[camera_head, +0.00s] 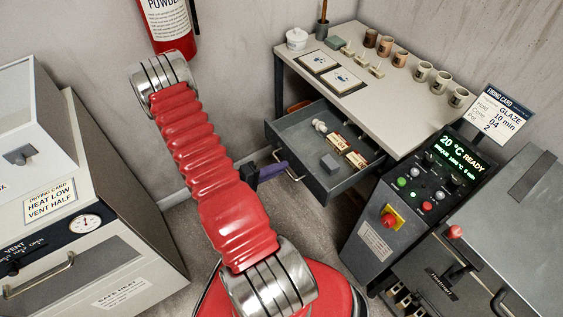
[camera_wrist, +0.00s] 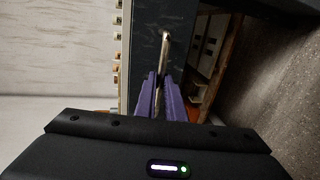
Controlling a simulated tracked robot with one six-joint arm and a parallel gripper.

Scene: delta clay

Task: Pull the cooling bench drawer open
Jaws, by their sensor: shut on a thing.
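The cooling bench (camera_head: 400,104) stands against the far wall. Its grey drawer (camera_head: 325,197) is out from under the bench top, with its inside showing in the head view. My gripper (camera_head: 271,171) is at the drawer's front, its purple fingers beside the metal drawer handle (camera_head: 289,166). In the wrist view, my gripper (camera_wrist: 160,92) has its two purple fingers on either side of the handle bar (camera_wrist: 165,44), shut on it. The dark drawer front (camera_wrist: 145,50) lies just beyond. My red arm hides part of the floor in the head view.
Mugs (camera_head: 423,71) and tiles stand on the bench top. A kiln control panel (camera_head: 420,190) is close on the right, a drying cabinet (camera_head: 80,220) on the left.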

